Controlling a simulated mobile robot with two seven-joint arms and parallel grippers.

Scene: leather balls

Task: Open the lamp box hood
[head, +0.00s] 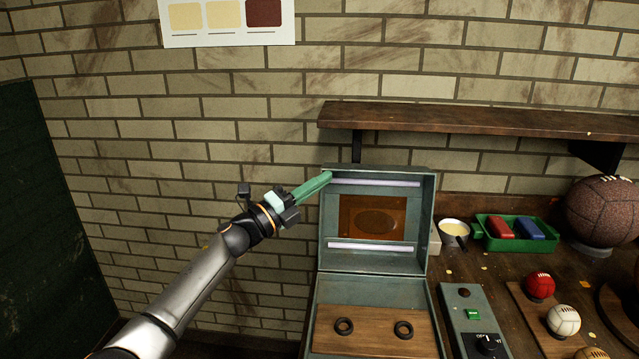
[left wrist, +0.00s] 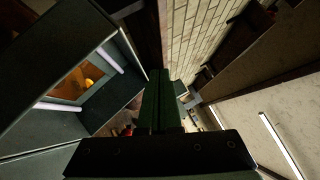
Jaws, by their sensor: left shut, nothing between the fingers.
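The lamp box is a grey-green case with a wooden floor panel (head: 375,328) bearing two black rings. Its hood (head: 430,225) stands raised upright at the back, its inside facing me. Inside the hood are two pale lamp tubes and an orange-brown window. My left gripper (head: 328,174) has long green fingers, shut and empty, with their tips at the hood's upper left corner. I cannot tell whether they touch it. In the left wrist view the shut fingers (left wrist: 159,75) point ahead, with the hood (left wrist: 62,132) to their left. My right gripper is not in view.
A wooden shelf (head: 480,120) runs above and behind the hood. Right of the box are a control panel (head: 466,310), a cup (head: 453,231), a green tray (head: 516,246), a large brown ball (head: 603,212) and several small balls. The brick wall side at left is free.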

